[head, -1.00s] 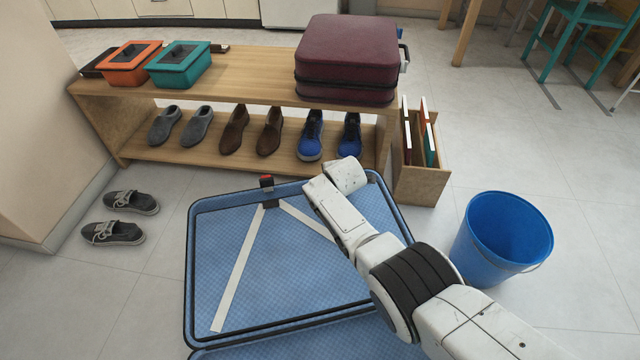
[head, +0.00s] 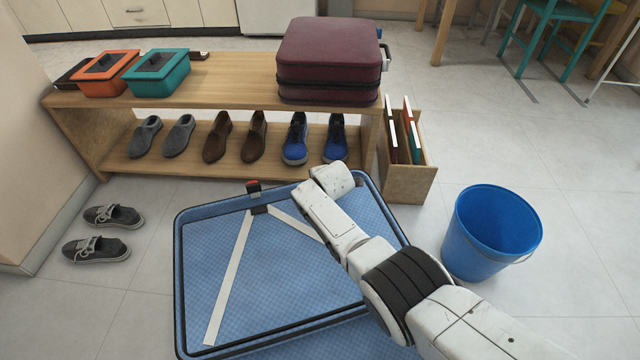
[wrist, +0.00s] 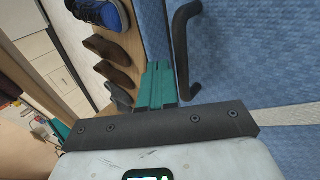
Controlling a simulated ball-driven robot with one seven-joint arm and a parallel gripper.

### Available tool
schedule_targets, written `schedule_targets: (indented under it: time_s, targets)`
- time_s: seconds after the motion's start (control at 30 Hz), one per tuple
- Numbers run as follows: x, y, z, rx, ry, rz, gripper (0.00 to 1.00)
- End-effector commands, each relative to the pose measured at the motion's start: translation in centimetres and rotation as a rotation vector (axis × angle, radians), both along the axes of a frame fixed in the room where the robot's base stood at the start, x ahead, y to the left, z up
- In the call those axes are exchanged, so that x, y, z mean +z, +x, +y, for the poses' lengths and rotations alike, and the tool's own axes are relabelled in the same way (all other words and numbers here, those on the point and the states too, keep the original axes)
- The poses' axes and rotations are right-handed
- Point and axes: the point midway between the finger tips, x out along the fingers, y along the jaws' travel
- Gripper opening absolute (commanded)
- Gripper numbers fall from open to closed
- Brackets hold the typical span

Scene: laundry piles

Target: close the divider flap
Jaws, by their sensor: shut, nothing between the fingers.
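An open suitcase with blue patterned lining lies on the floor, its black-edged blue panel (head: 285,270) in the middle of the head view; I cannot tell whether this panel is the divider flap. In the wrist view a black handle (wrist: 181,45) stands out against the blue lining (wrist: 245,50). My gripper (wrist: 158,70) has teal fingers, shut and empty, beside this handle; I cannot tell whether they touch. In the head view the gripper is hidden behind my arm.
A wooden shoe bench (head: 235,85) stands behind the suitcase, with a maroon suitcase (head: 330,55) on top. A wooden file box (head: 410,185) and a blue bucket (head: 490,230) are at the right. Dark shoes (head: 95,250) lie on the floor at left.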

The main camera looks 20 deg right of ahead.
Motion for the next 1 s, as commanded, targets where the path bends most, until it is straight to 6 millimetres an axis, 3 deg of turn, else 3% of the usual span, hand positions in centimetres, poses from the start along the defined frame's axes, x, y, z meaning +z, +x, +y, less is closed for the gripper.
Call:
schedule_targets:
  time_s: [0.73,1.0]
  targets:
    - [6.7,-5.2,-0.2,0.0,0.0,-0.001,0.0]
    - [8.0,-6.6,-0.3,-0.001,-0.001,0.0,0.0]
